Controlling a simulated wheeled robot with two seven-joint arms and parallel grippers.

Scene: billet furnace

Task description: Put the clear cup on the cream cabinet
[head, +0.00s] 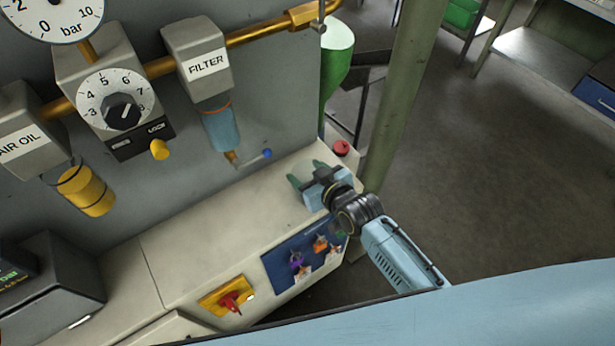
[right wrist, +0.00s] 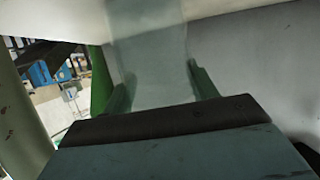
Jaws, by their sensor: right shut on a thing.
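The clear cup (right wrist: 150,62) shows in the right wrist view as a pale see-through shape between the two green fingers of my right gripper (right wrist: 157,76), which is shut on it. In the head view my right gripper (head: 305,172) is over the right end of the cream cabinet (head: 200,250). The cup is too transparent to make out there, and I cannot tell whether it touches the cabinet top. My left gripper is not in view.
A grey panel with a filter (head: 220,128) and gauges rises behind the cabinet top. A red button (head: 341,147) stands beyond my right gripper. A red switch (head: 230,302) is on the cabinet front. A green post (head: 400,90) stands to the right. The cabinet top's middle is clear.

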